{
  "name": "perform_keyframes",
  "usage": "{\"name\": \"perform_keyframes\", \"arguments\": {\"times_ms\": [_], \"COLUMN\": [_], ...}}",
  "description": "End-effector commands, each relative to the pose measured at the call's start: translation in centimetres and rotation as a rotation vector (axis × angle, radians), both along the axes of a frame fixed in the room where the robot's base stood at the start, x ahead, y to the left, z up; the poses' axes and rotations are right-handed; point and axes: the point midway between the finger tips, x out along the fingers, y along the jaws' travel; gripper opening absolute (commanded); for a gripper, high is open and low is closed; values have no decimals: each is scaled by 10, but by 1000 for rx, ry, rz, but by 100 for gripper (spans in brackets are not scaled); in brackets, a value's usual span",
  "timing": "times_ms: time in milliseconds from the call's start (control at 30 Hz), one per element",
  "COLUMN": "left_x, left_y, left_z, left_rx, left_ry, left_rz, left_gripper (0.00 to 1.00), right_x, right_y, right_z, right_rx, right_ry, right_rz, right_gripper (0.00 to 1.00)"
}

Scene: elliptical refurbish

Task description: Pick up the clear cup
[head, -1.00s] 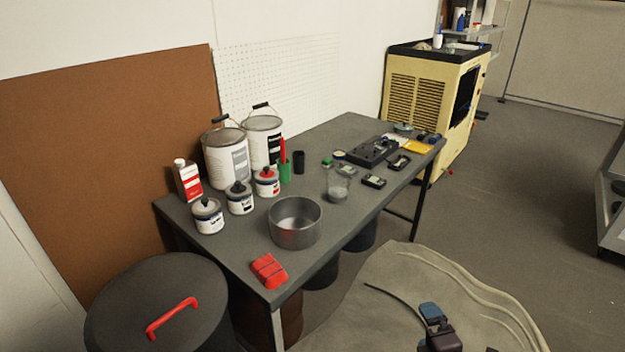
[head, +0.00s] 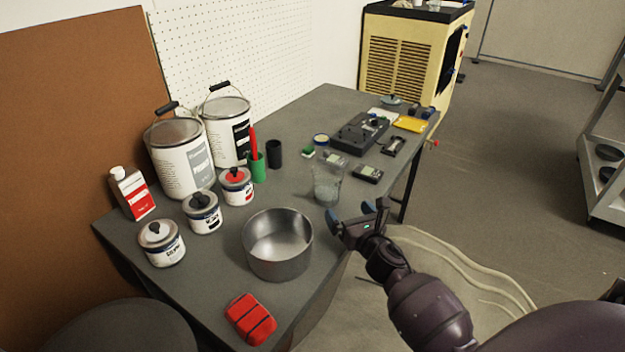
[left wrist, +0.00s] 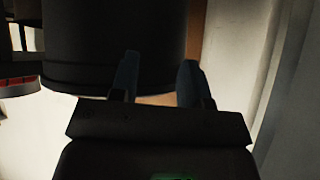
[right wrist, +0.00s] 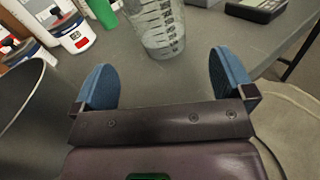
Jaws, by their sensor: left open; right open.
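The clear cup (head: 327,186) stands upright on the grey table, right of the metal pot. It also shows at the top of the right wrist view (right wrist: 156,25), beyond and between the fingertips. My right gripper (head: 356,217) is open and empty at the table's front edge, just short of the cup and apart from it. Its blue fingers (right wrist: 165,75) are spread wide. My left gripper (left wrist: 159,75) is open and empty in the left wrist view, facing a large dark cylindrical thing. It is not seen in the head view.
A metal pot (head: 278,262) stands left of the cup. A dark cylinder (head: 274,154) and green holder (head: 257,168) stand behind it. A small dark device (head: 367,173) lies right of the cup. A red block (head: 250,319) lies at the near corner of the table (head: 205,285).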

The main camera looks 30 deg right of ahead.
Motion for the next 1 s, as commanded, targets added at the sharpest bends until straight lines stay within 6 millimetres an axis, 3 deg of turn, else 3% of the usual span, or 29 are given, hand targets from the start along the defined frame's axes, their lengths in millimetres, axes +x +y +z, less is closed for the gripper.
{"name": "perform_keyframes", "arguments": {"times_ms": [167,500,767,1000], "left_x": [-4,-9,-7,-8], "left_y": [2,6,5,3], "left_z": [-3,-9,-9,-14], "left_rx": [3,17,14,9], "left_ry": [11,26,23,28], "left_rz": [0,-9,-7,-6], "left_gripper": [43,43,43,43], "right_x": [9,51,66,96], "right_y": [-2,-10,-12,-15], "right_z": [1,0,0,-1], "right_rx": [-32,-29,-27,-28], "right_ry": [0,2,0,2], "right_rz": [1,1,1,1], "right_gripper": [100,100,100,100]}}
